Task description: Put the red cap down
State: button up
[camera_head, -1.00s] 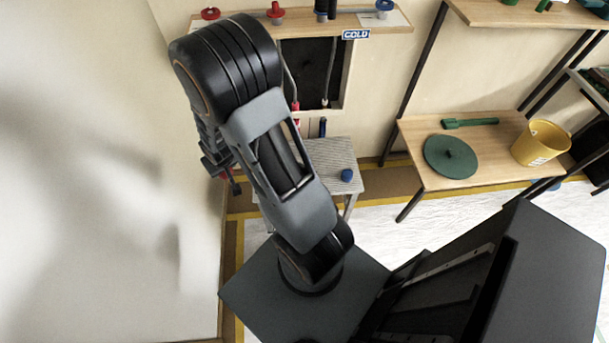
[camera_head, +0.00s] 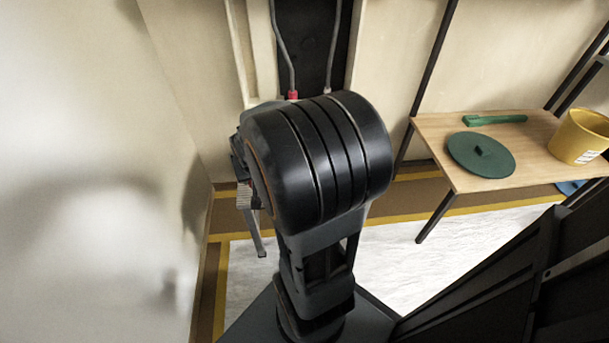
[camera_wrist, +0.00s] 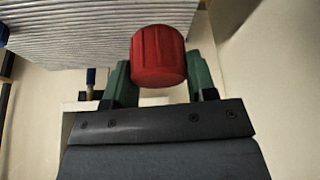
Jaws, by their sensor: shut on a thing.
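The red cap (camera_wrist: 158,58) is a ribbed red cylinder. In the wrist view it sits between the two green fingers of my gripper (camera_wrist: 160,82), which is shut on it. A stool with a grey ribbed top (camera_wrist: 85,35) fills the upper left of the wrist view, beyond the cap; I cannot tell whether the cap touches it. In the head view my arm covers most of the stool, and only a striped corner (camera_head: 243,197) and a leg show. The gripper's fingers and the cap are hidden there.
A wooden table (camera_head: 535,148) at the right holds a green round lid (camera_head: 480,155), a green bar (camera_head: 495,120) and a yellow bucket (camera_head: 580,137). A dark wall recess with pipes (camera_head: 308,50) is behind my arm. A pale wall is close on the left.

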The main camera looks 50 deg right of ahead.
jog(key=shift+d+f, duration=0.15)
jog(key=shift+f, duration=0.3)
jog(key=w+d+f+b, duration=0.1)
jog(key=w+f+b, duration=0.1)
jog(key=w+f, duration=0.1)
jog(key=w+d+f+b, duration=0.2)
jog(key=w+f, duration=0.1)
jog(key=w, duration=0.2)
jog(key=w+d+f+b, duration=0.2)
jog(key=w+f, duration=0.1)
jog(key=w, duration=0.1)
jog(key=shift+d, duration=0.15)
jog(key=shift+w+f+b, duration=0.1)
jog(key=shift+f+b, duration=0.25)
jog(key=shift+w+d+f+b, duration=0.15)
jog(key=shift+f+b, duration=0.5)
jog(key=shift+f, duration=0.9)
jog(key=shift+f, duration=0.2)
jog(key=o, duration=1)
